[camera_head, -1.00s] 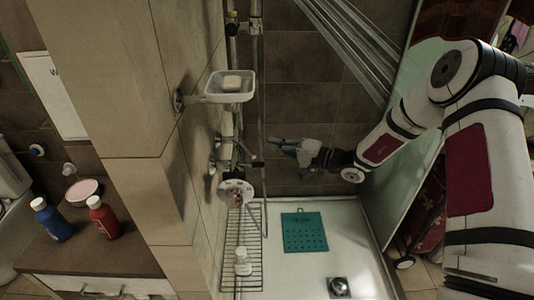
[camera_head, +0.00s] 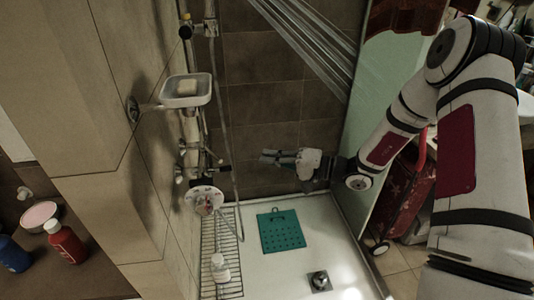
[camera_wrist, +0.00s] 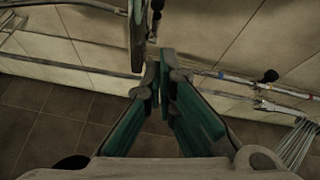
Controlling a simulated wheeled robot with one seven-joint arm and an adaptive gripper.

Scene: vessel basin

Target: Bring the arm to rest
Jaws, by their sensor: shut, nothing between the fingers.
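My gripper (camera_head: 268,157) is at the end of my arm, which reaches in from the right in the head view. It hangs above the shower basin (camera_head: 290,245), in front of the brown tiled wall. In the wrist view my gripper (camera_wrist: 158,68) has its two green-sided fingers with their tips together, and nothing shows between them. It appears apart from the tap pipes and the basin floor.
A soap dish (camera_head: 186,92) and a round shower fitting (camera_head: 204,200) stick out from the left wall. A wire rack (camera_head: 222,235) with a white bottle (camera_head: 220,268) and a teal mat (camera_head: 282,232) lie below. A glass panel (camera_head: 365,80) stands right.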

